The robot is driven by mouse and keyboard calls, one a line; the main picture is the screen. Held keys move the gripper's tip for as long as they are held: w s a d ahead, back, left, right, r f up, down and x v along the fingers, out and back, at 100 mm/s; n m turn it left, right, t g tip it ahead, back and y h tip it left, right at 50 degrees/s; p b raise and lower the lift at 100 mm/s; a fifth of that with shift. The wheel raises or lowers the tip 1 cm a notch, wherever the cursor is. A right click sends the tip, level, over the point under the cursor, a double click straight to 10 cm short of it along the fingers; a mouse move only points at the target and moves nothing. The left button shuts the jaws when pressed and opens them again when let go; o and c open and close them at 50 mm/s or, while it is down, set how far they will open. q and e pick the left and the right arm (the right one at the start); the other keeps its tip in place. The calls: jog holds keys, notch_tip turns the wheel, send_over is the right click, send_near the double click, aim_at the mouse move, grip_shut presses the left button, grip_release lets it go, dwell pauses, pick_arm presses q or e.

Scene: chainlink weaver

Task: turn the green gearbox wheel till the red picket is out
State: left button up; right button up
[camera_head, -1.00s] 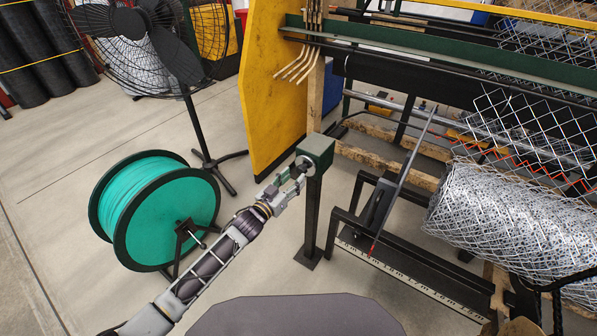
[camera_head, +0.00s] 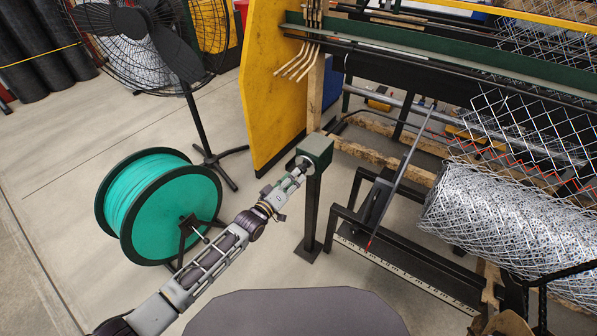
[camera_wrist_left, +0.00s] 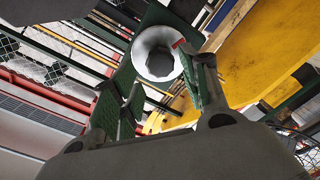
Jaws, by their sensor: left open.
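The green gearbox (camera_head: 316,149) sits on top of a black post in the head view. Its wheel (camera_head: 303,163) faces my left arm and is mostly hidden by the gripper there. In the left wrist view the wheel (camera_wrist_left: 140,58) is a pale round ring with a small red mark at its upper right. My left gripper (camera_head: 297,172) is at the wheel. In the wrist view its open green-padded fingers (camera_wrist_left: 166,88) stand on either side below the ring; I cannot tell whether they touch it. The red picket (camera_head: 520,160) is a zigzag wire across the grey mesh. My right gripper is not in view.
A teal wire spool (camera_head: 150,205) stands left of my left arm. A black fan (camera_head: 150,40) stands behind it. A yellow panel (camera_head: 270,75) rises behind the gearbox. A mesh roll (camera_head: 500,222) lies at right. Floor between spool and post is clear.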

pick_arm(q)
jog(key=shift+w+d+n+b, duration=0.65)
jog(key=shift+w+n, duration=0.2)
jog(key=shift+n, duration=0.2)
jog(key=shift+w+d+n+b, duration=0.55)
jog(key=shift+w+n+b, duration=0.25)
jog(key=shift+n, duration=0.25)
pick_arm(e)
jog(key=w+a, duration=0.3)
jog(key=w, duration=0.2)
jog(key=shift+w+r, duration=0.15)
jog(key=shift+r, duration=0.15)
pick_arm(q)
jog(key=shift+c, duration=0.4)
jog(key=c, duration=0.5)
jog(key=shift+m+p, duration=1.05)
jog(key=shift+m, duration=4.95)
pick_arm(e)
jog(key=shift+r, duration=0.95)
